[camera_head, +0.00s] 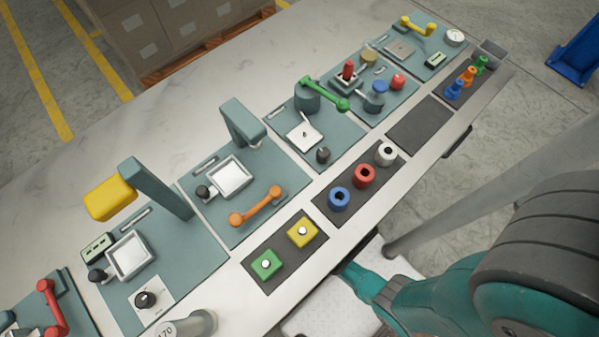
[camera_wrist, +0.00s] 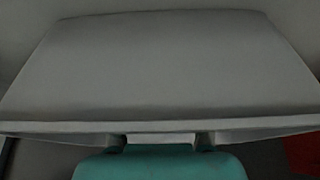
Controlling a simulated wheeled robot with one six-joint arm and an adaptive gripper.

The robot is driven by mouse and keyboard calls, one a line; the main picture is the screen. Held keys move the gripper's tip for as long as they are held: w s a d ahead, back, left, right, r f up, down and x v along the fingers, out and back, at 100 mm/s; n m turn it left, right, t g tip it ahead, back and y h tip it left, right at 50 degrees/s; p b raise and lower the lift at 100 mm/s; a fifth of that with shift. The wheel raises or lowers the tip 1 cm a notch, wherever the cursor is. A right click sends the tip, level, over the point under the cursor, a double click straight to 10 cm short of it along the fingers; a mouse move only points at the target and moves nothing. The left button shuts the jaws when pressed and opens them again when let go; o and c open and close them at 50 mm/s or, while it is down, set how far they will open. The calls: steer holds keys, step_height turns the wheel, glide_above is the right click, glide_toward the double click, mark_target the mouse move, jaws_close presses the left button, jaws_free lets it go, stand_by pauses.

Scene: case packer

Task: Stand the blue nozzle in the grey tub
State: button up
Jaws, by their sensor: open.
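The blue nozzle (camera_head: 455,89) stands upright on a dark mat at the far right end of the bench in the head view. It is at the near end of a row with an orange and a green nozzle. The grey tub (camera_head: 490,52) is a small open box at the bench's far right corner, just beyond the green nozzle.
The orange nozzle (camera_head: 468,76) and green nozzle (camera_head: 481,65) stand close by the blue one. An empty dark mat (camera_head: 420,125) lies nearer. Blue, red and white rings sit on another mat (camera_head: 330,215). A grey surface fills most of the wrist view.

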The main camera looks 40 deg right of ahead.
steer(key=shift+r, duration=0.1)
steer(key=v, duration=0.7)
steer(key=shift+r, duration=0.3)
steer(key=shift+s, duration=0.15)
stand_by(0.3)
